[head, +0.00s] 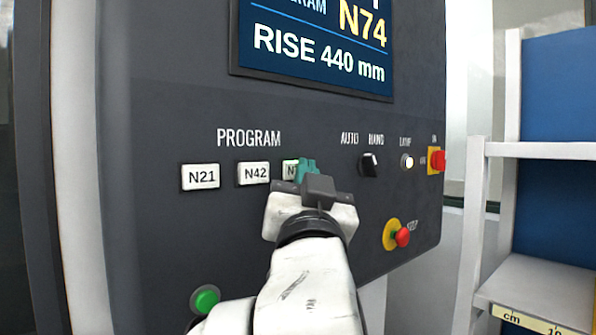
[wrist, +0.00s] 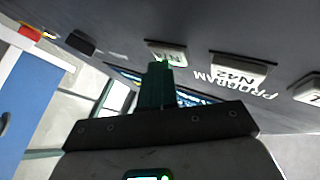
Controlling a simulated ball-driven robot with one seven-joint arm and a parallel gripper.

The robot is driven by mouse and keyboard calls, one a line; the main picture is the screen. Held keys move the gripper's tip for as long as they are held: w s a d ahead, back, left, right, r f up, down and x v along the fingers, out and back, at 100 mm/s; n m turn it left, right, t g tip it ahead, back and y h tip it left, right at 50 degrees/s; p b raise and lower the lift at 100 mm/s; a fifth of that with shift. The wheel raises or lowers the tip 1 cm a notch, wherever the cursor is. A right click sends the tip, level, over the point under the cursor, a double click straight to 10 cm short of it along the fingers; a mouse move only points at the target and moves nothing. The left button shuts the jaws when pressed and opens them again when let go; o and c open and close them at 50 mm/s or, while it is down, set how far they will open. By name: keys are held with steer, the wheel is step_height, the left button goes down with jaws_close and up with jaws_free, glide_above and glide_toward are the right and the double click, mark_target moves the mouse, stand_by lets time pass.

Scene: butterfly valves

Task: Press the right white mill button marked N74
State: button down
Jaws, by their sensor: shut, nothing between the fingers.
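The right white program button (head: 290,169) is mostly hidden behind my gripper in the head view; only its left part with an "N" shows, with a green tint on its top edge. In the wrist view the same button (wrist: 167,49) lies just beyond my fingertips, also tinted green. My gripper (head: 307,169) has teal fingers, shut and empty, held at the right part of this button. In the wrist view the fingertips (wrist: 158,70) reach up to the button's edge; I cannot tell whether they touch it. The screen (head: 320,48) above reads N74 and RISE 440 mm.
White buttons N21 (head: 201,177) and N42 (head: 253,174) sit to the left. A black selector knob (head: 369,164), a lit lamp (head: 407,161), a red switch (head: 437,160) and a red stop button (head: 402,237) are to the right. A green button (head: 205,299) is low left. A shelf (head: 540,150) stands at the right.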

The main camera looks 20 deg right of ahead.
steer(key=shift+s+d, duration=0.25)
steer(key=shift+s, duration=0.55)
steer(key=s, duration=0.1)
steer(key=s+d+p, duration=0.1)
steer(key=s, duration=0.2)
steer(key=shift+s+d, duration=0.25)
steer(key=shift+s, duration=0.15)
stand_by(0.9)
